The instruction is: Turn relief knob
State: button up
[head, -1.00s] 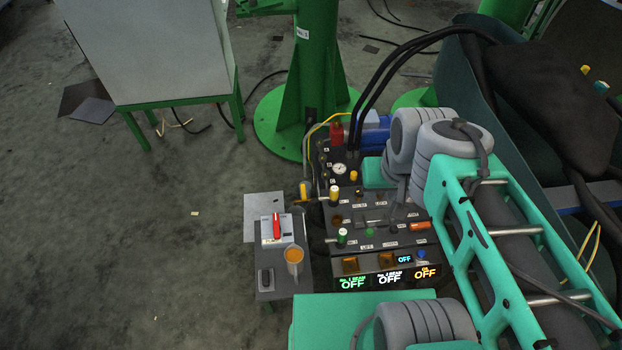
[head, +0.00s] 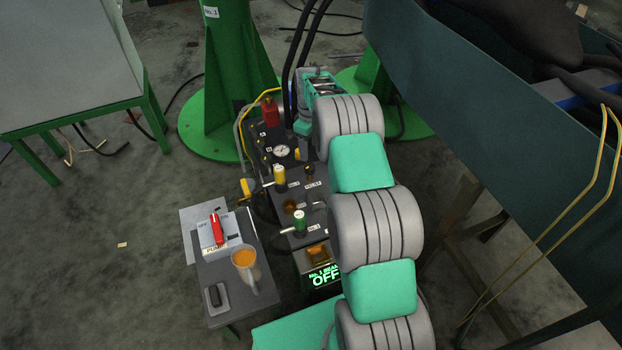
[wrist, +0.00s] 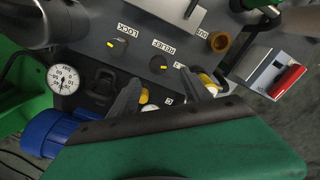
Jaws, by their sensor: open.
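The relief knob (wrist: 158,63) is a small dark round knob with a yellow mark, beside its RELIEF label, in the wrist view. In the head view the relief knob (head: 310,173) shows on the dark panel, just left of my arm. My gripper (wrist: 160,75) is open, with its two grey fingers reaching over the panel from below in the wrist view. The knob lies between and slightly beyond the fingertips. I cannot tell whether either finger touches it.
A similar lock knob (wrist: 118,46) sits beside the relief knob. A brown knob (wrist: 218,41), a gauge (wrist: 62,78) and a red-levered pump switch (wrist: 287,80) are nearby. Black hoses (head: 300,45) rise behind the panel.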

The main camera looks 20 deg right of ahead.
aim_at(310, 166)
jog(key=shift+w+d+f, duration=0.15)
jog(key=shift+d+f, duration=0.05)
jog(key=shift+f, duration=0.45)
notch_tip(310, 166, down, 7)
jog(key=shift+f+b, duration=0.15)
jog(key=shift+b, duration=0.75)
jog(key=shift+c, duration=0.2)
grip_shut()
